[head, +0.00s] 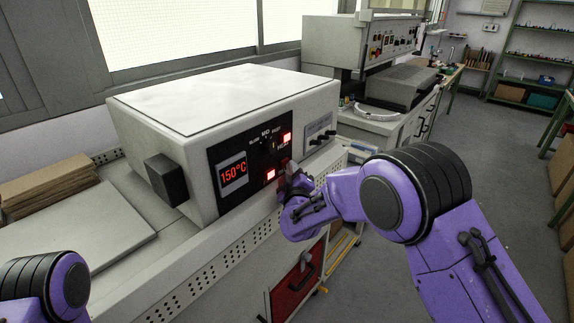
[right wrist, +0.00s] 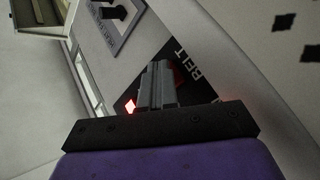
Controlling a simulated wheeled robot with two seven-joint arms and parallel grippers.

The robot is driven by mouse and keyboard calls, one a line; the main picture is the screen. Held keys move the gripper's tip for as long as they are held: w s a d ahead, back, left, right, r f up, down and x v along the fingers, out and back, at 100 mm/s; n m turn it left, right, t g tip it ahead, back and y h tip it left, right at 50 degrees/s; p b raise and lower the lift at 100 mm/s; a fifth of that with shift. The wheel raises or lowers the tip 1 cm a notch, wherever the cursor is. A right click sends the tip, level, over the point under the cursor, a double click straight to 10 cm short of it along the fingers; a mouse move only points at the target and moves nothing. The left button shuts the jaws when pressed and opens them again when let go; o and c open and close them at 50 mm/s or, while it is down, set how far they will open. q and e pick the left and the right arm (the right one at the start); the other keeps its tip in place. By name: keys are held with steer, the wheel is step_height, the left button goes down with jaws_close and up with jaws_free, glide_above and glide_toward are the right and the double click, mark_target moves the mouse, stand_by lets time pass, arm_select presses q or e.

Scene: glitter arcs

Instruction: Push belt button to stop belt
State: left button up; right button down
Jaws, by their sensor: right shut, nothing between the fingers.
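The white machine (head: 225,95) has a black control panel (head: 243,150) with a red 150°C display (head: 233,173). Red lights glow on the panel at the upper right (head: 287,138) and lower middle (head: 270,174). My right gripper (head: 288,172) is shut and empty, with its fingertips close in front of the panel's lower right. In the right wrist view, the shut fingers (right wrist: 158,85) point at the panel beside the word BELT (right wrist: 204,74). A red patch shows partly behind them; the fingers hide much of it, and I cannot tell whether they touch. My left gripper is out of view.
A flat plate (head: 80,235) and stacked brown boards (head: 55,185) lie left of the machine. A perforated ledge (head: 215,250) runs along its front. A second machine (head: 350,50) stands behind. The floor (head: 490,150) at right is open.

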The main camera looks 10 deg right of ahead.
steer(key=shift+s+d, duration=0.5)
steer(key=shift+s, duration=0.2)
steer(key=s+d, duration=0.1)
steer(key=s, duration=0.1)
steer(key=s+d+p, duration=0.1)
steer(key=s+d, duration=0.1)
stand_by(0.5)
steer(key=shift+w, duration=0.1)
stand_by(0.3)
